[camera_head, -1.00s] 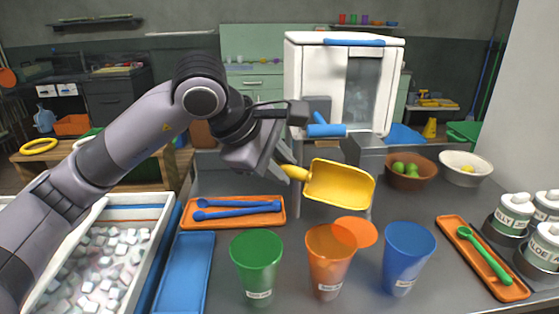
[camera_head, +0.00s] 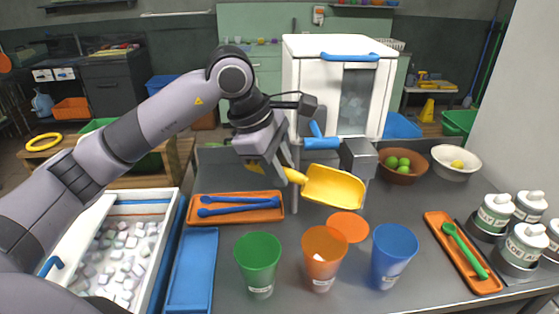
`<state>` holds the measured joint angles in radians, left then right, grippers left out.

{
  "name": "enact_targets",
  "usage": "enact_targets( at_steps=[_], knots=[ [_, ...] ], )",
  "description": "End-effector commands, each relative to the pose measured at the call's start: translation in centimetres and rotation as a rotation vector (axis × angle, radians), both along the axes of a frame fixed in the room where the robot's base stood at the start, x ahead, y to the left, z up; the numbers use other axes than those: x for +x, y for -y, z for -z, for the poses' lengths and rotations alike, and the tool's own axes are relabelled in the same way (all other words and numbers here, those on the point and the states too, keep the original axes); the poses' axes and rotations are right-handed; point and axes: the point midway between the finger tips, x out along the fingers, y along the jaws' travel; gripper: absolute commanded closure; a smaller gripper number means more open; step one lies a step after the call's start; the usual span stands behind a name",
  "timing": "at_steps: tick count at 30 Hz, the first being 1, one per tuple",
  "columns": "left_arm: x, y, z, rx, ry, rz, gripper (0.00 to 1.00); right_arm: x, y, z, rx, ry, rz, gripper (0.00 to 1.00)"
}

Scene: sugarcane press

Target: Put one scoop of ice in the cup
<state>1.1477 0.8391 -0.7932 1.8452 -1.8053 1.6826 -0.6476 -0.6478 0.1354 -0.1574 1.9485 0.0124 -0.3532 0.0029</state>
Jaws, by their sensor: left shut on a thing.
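My left gripper (camera_head: 280,168) is shut on the handle of a yellow scoop (camera_head: 333,187) and holds it in the air above the counter, behind the cups. I see no ice in the scoop's bowl. A green cup (camera_head: 258,263), an orange cup (camera_head: 323,258) and a blue cup (camera_head: 391,257) stand upright in a row at the front. The orange cup is nearest below the scoop. Ice cubes (camera_head: 118,262) lie in a white bin (camera_head: 152,200) at the left. My right gripper is not in view.
An orange tray (camera_head: 236,215) with blue utensils and a blue tray (camera_head: 193,270) lie left of the cups. An orange disc (camera_head: 348,226) lies behind them. A white machine (camera_head: 310,85) stands behind. Right are fruit bowls (camera_head: 398,172), a spoon tray (camera_head: 462,258) and jars (camera_head: 524,245).

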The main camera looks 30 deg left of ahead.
Motion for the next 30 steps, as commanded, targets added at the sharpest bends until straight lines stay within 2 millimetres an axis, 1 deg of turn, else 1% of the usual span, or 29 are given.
enact_targets(
  at_steps=[5, 7, 12, 18, 20, 24, 30],
  knots=[
    [0.0, 0.0, 0.0, 0.0, 0.0, 0.0, 1.0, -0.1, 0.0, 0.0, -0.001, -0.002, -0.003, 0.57],
    [0.1, 0.0, -0.2, -0.002, -0.012, -0.002, 1.0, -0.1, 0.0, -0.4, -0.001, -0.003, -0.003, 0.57],
    [0.2, -0.1, -0.8, -0.014, -0.082, -0.01, 1.0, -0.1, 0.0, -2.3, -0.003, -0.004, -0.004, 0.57],
    [0.4, -0.1, -1.1, -0.029, -0.177, -0.019, 1.0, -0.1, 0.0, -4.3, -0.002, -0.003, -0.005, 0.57],
    [0.6, -0.1, -0.9, -0.037, -0.221, -0.025, 1.0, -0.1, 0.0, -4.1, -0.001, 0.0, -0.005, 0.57],
    [0.7, -0.2, -1.0, -0.051, -0.314, -0.034, 1.0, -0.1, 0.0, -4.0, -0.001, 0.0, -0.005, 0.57],
    [0.7, -0.2, -1.2, -0.056, -0.354, -0.037, 1.0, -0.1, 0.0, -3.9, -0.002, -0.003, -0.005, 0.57]
  ],
)
